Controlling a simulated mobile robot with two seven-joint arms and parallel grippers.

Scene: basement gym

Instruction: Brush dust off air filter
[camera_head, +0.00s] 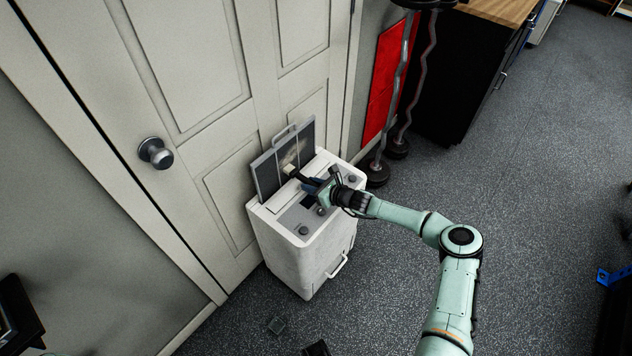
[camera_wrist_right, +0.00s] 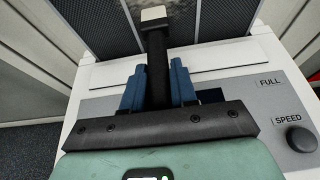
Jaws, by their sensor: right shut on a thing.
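The air filter (camera_head: 268,174) is a dark panel with a grey frame and a top handle. It stands tilted up at the back of a white machine (camera_head: 325,256). A pale dusty patch shows on its mesh, towards the right in the head view. My right gripper (camera_head: 314,187) is shut on a brush (camera_wrist_right: 157,68) with a black handle and a pale head. The brush head is in front of the filter mesh (camera_wrist_right: 98,27); I cannot tell whether it touches. The blue fingers (camera_wrist_right: 156,88) sit on both sides of the handle. My left gripper is not in view.
The machine has knobs (camera_wrist_right: 300,139) on its top panel and stands close to a white door (camera_head: 195,60). A rack with curl bars (camera_head: 405,85) and a black cabinet (camera_head: 465,75) stand behind to the right. The grey floor (camera_head: 540,180) at right is largely clear.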

